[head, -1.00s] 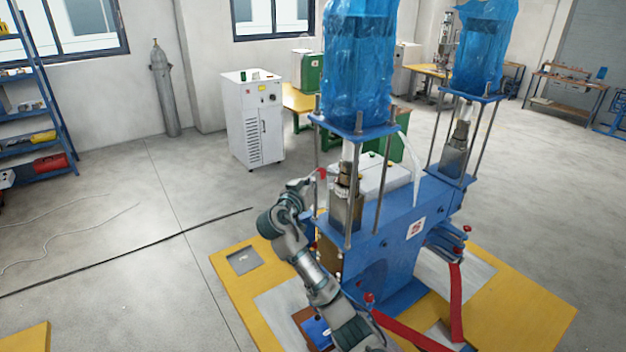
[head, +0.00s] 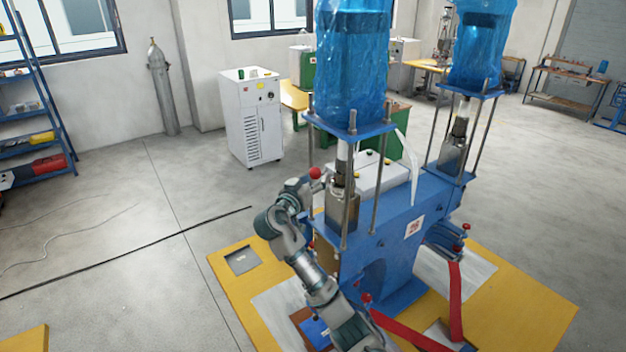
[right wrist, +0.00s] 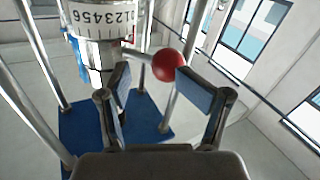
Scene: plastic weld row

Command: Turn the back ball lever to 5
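The red ball (head: 315,173) of a lever stands beside the metal shaft (head: 342,207) under the nearer blue-wrapped cylinder (head: 353,65). In the right wrist view the red ball (right wrist: 168,65) sits on a thin rod running left to a metal collar. A white scale ring (right wrist: 100,17) above that collar reads 1 to 6; which mark the lever points to cannot be told. My right gripper (right wrist: 154,82) is open, its two blue-padded fingers spread on either side of the ball's near side, close to the right pad. My left gripper is not in view.
The blue machine body (head: 390,240) and upright steel rods (head: 376,185) stand close around the lever. A second blue-wrapped cylinder (head: 480,45) stands behind. More red balls (head: 466,226) sit lower on the machine.

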